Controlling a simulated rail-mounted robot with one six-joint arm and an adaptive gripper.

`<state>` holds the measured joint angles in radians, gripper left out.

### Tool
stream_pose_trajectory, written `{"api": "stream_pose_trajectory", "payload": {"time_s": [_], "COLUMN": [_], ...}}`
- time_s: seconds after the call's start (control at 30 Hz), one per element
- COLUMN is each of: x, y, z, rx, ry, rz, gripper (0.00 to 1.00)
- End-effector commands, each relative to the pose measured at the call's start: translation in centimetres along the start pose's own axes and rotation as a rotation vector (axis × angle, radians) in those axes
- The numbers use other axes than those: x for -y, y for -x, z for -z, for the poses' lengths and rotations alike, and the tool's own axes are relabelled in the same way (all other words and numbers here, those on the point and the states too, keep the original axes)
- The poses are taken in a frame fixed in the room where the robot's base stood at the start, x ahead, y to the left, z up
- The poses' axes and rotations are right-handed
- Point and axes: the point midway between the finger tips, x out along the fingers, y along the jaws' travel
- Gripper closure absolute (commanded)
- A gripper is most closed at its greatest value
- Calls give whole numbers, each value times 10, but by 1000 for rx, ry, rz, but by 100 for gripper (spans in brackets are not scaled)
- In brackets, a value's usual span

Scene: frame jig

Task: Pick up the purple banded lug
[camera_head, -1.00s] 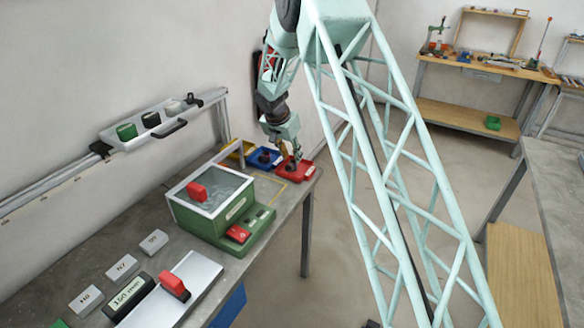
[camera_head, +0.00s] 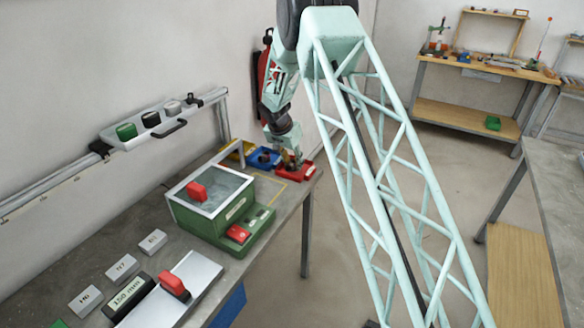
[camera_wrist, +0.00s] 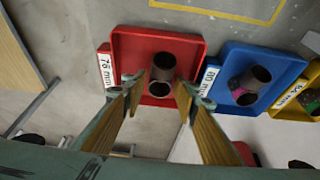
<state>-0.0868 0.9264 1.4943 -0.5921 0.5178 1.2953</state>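Three trays hold dark grey lugs. The lug (camera_wrist: 258,76) in the blue tray (camera_wrist: 270,52), marked 80 mm, shows a pinkish-purple patch low on its side. A lug in the yellow tray (camera_wrist: 297,92) shows some green and is cut off by the picture edge. My gripper (camera_wrist: 158,84) is open, its fingers on either side of the red tray's lug in the picture; contact cannot be told. The head view shows my gripper (camera_head: 291,160) over the red tray.
The bench (camera_head: 207,250) carries a green box (camera_head: 213,218) with a glass lid in front of the trays. Grey blocks and a red-handled plate (camera_head: 190,280) lie nearer. A wall rail (camera_head: 60,178) runs along the left. A yellow outline (camera_wrist: 225,14) marks bare bench beside the trays.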

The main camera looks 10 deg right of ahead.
Motion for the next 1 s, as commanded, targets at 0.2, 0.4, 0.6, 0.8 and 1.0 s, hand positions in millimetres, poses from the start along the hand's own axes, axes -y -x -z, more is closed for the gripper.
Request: {"api": "stream_pose_trajectory", "payload": {"time_s": [0.2, 0.4, 0.6, 0.8, 1.0], "x": [0, 0, 0, 0, 0], "y": [0, 0, 0, 1, 6], "z": [0, 0, 0, 0, 2], "rx": [0, 0, 0, 0, 0], "ry": [0, 0, 0, 0, 0], "rz": [0, 0, 0, 0, 1], "gripper": [73, 83, 91, 91, 91]}}
